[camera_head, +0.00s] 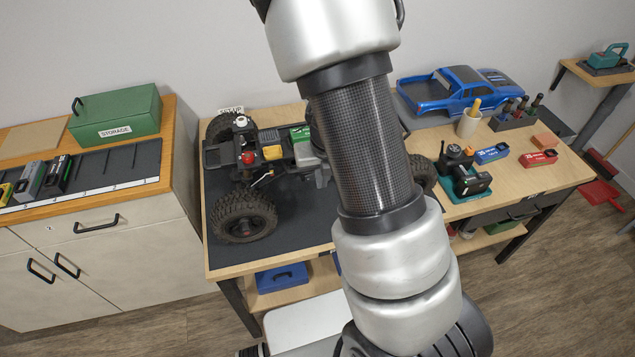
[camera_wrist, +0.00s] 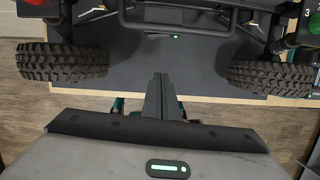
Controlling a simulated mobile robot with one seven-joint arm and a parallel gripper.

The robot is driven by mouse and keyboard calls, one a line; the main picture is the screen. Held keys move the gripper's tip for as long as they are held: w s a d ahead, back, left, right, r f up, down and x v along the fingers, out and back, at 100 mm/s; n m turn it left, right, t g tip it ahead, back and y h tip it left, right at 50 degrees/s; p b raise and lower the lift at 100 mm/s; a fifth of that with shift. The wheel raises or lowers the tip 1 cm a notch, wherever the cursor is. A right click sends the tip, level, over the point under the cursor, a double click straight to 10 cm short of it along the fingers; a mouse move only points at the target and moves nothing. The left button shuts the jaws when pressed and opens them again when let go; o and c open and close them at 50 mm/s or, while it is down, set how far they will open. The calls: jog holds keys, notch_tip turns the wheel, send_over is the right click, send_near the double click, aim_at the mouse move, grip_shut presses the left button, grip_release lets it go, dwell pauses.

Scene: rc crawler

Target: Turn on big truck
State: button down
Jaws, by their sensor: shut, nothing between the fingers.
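The big truck is a bare chassis with large knobby tyres, on a dark mat on the wooden workbench (camera_head: 226,270). In the head view, its chassis (camera_head: 218,153) carries a red knob (camera_head: 248,158) and a yellow part (camera_head: 272,153). My arm hides its right part. In the wrist view, two truck tyres (camera_wrist: 62,63) stand left and right, with a dark bar (camera_wrist: 190,25) between them at the top. My gripper (camera_wrist: 160,80) is shut and empty, pointing at the mat between the tyres. The head view does not show my gripper. I cannot make out a power switch.
A blue truck body (camera_head: 430,92) lies at the bench's back right. A teal-based device (camera_head: 462,178), red and blue packs (camera_head: 538,158) and a tool holder (camera_head: 514,116) stand on the right. A green storage box (camera_head: 115,112) sits on the left cabinet.

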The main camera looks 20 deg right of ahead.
jog(key=p+v, duration=0.1)
jog(key=v, duration=0.3)
jog(key=shift+s+d+r, duration=0.1)
jog(key=shift+r, duration=0.25)
jog(key=s+a+r+n+t+y, duration=0.1)
jog(key=s+a+r+n+y, duration=0.2)
jog(key=r+n, duration=0.65)
jog(key=s+a+r+n, duration=0.3)
jog(key=a+r+n, duration=0.2)
jog(key=r+n, duration=0.4)
jog(key=s+d+r+n+t+h, duration=0.1)
jog(key=s+r+n, duration=0.3)
jog(key=n, duration=0.5)
jog(key=s+d+r+n+h, duration=0.1)
jog(key=s+r+n, duration=0.3)
jog(key=s+n, duration=0.3)
jog(key=n, duration=0.3)
jog(key=shift+s+d+t+h, duration=0.3)
jog(key=shift+d+t, duration=0.05)
jog(key=shift+t, duration=0.05)
